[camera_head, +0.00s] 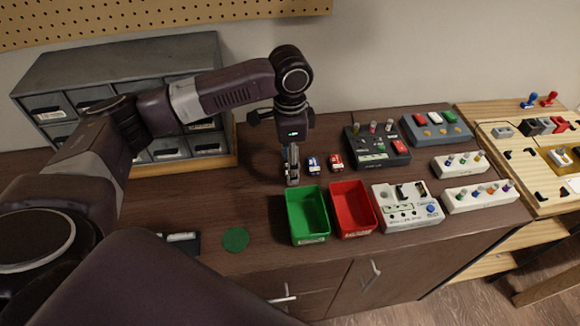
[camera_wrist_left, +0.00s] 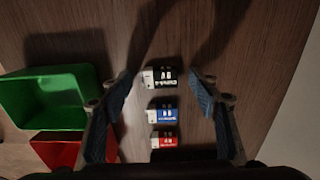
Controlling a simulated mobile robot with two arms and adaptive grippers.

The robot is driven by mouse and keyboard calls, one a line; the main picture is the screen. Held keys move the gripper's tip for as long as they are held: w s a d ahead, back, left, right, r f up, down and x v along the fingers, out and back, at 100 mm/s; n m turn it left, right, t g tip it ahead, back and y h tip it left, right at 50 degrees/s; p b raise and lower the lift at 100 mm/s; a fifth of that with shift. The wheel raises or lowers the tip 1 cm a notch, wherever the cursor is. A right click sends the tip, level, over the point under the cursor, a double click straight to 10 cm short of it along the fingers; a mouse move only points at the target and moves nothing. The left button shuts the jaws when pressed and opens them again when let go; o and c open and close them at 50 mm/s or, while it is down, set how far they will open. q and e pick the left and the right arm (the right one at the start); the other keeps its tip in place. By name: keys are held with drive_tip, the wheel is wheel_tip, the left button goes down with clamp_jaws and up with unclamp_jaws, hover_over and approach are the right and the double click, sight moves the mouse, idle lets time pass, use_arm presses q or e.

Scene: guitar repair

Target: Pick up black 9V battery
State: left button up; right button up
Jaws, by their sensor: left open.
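The black 9V battery (camera_wrist_left: 168,77) lies on the bench top in the left wrist view, the farthest in a column of three batteries. My left gripper (camera_wrist_left: 160,84) is open, its blue-padded fingers on either side of that column, with nothing gripped. In the head view my left gripper (camera_head: 292,172) points down, just left of the blue battery; the black battery is not clearly seen there, likely hidden by the gripper. I cannot tell the exact height of the fingertips above the bench. My right gripper is not in view.
A blue battery (camera_head: 313,165) and a red battery (camera_head: 336,162) lie close by. A green bin (camera_head: 308,238) and a red bin (camera_head: 353,232) stand in front. A grey drawer cabinet (camera_head: 130,65) is at the left; pedals and testers (camera_head: 406,207) are at the right.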

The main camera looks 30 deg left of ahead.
use_arm(q)
drive_tip(key=shift+f, duration=0.2)
drive_tip(key=c, duration=1.1)
drive_tip(key=shift+r, duration=0.1)
